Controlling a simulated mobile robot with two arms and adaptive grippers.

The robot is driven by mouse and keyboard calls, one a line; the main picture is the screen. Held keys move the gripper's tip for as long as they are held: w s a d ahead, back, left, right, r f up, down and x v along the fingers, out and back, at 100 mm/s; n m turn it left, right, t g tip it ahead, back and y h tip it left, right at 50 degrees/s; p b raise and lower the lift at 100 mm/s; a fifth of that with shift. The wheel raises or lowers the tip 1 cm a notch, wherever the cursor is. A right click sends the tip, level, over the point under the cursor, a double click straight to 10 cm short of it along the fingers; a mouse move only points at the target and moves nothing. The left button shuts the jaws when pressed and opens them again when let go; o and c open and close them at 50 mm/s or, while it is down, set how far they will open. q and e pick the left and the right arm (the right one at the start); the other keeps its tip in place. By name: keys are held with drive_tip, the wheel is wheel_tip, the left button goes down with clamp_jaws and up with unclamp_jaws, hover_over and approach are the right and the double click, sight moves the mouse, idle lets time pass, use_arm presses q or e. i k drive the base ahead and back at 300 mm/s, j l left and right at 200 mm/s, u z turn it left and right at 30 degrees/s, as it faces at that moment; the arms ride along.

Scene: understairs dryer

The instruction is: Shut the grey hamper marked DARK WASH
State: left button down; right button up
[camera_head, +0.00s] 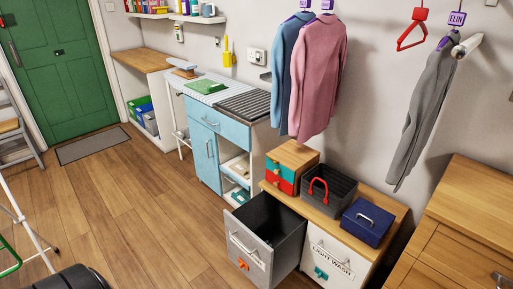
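The grey hamper (248,253) is a drawer-like bin in the low wooden-topped cabinet. It is pulled well out, and its dark, empty-looking inside shows from above. Its front has a pale bar handle (242,246), a label too small to read fully, and an orange piece low down. Beside it on the right is the white hamper (332,257) marked LIGHT WASH, which sits flush in the cabinet. Neither of my grippers is in view.
On the cabinet top (324,207) stand a small drawer box (283,178), a dark basket (327,190) with a red handle and a blue box (367,222). A wooden chest (455,235) stands at right. Floor left of the hamper (150,220) is clear.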

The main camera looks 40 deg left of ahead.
sight(263, 217)
drive_tip(key=u, duration=1.3)
